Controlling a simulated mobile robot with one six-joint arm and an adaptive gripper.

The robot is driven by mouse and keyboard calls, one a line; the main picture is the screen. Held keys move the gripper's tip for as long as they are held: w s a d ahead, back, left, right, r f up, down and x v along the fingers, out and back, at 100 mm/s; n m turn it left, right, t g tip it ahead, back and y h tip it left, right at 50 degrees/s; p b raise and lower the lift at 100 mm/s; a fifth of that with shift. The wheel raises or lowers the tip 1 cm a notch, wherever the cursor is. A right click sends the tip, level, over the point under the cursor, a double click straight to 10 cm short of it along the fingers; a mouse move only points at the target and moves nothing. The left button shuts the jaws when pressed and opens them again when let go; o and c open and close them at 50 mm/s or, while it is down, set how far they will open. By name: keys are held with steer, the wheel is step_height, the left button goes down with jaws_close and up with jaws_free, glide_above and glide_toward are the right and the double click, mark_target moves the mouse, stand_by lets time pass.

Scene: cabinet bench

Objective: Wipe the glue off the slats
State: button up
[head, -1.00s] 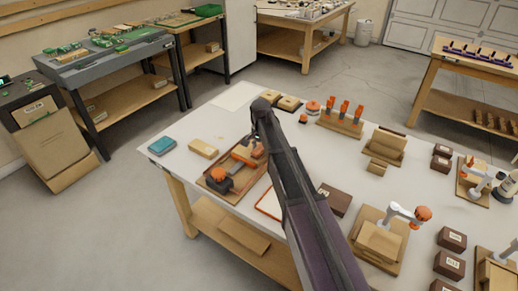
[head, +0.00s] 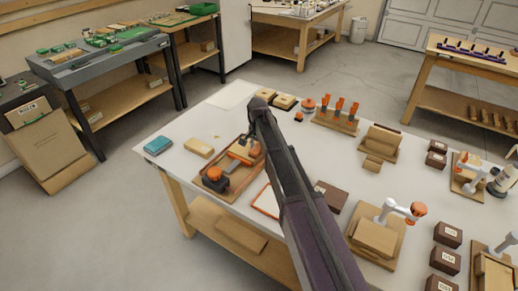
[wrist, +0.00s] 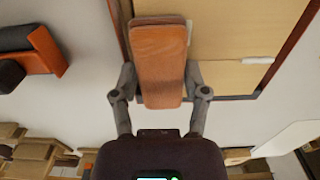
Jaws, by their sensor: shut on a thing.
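My gripper (wrist: 158,68) is shut on an orange-brown oblong block (wrist: 160,45), one finger along each long side. The block hangs over pale tan slats (wrist: 225,42) set in a dark brown frame (wrist: 289,48). A whitish strip (wrist: 258,60) lies on the slats right of the block, and another pale patch (wrist: 189,33) shows beside its right edge. I cannot tell whether the block touches the slats. In the head view my gripper is over the wooden tray (head: 232,194) near the bench's left end, and my arm hides part of it.
An orange and black object (head: 214,177) stands at the tray's near left. A tan block (head: 199,148) and a teal block (head: 158,146) lie left of the tray. A brown box (head: 331,195) is right of my arm.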

steer(key=shift+w+a, duration=0.5)
steer(key=shift+a, duration=0.2)
steer(key=shift+w+a, duration=0.1)
steer(key=shift+w+a, duration=0.45)
steer(key=shift+a, duration=0.3)
steer(key=shift+w+a, duration=0.1)
steer(key=shift+a, duration=0.05)
steer(key=shift+w+a, duration=0.55)
steer(key=shift+a, duration=0.2)
steer(key=shift+w+a, duration=0.1)
steer(key=shift+a, duration=0.05)
stand_by(0.4)
steer(key=shift+w+a, duration=0.4)
steer(key=shift+a, duration=0.3)
steer(key=shift+w+a, duration=0.1)
steer(key=shift+a, duration=0.05)
steer(key=shift+w+a, duration=0.55)
steer(key=shift+a, duration=0.25)
